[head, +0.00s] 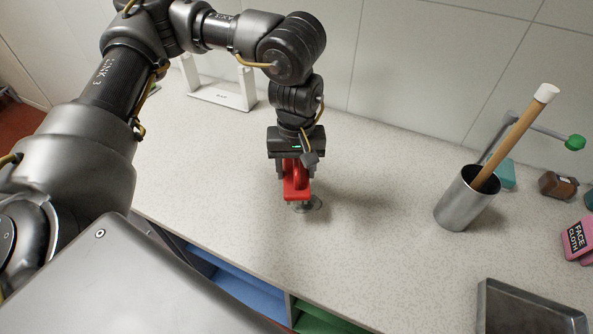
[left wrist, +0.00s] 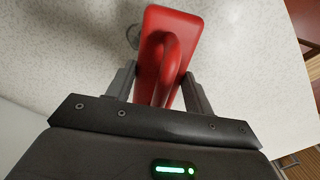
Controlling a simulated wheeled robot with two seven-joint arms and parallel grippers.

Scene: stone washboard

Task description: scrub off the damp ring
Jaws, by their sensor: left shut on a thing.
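The damp ring (head: 315,203) is a grey round mark on the pale speckled counter, partly hidden by a red scrubber. Part of the ring also shows in the left wrist view (left wrist: 132,37), beside the scrubber's left edge. The red scrubber (head: 297,192) has a flat block and a looped handle; it also fills the middle of the left wrist view (left wrist: 153,22). My left gripper (head: 294,172) points down and is shut on the scrubber's handle. The scrubber is at the ring; I cannot tell whether its underside touches the counter. My right gripper is not in view.
A metal cup (head: 461,205) with a wooden-handled tool (head: 515,137) stands to the right. A pink face cloth pack (head: 579,238) and a metal tray (head: 530,312) lie further right. A white stand (head: 222,97) is at the back left. The counter between ring and cup is clear.

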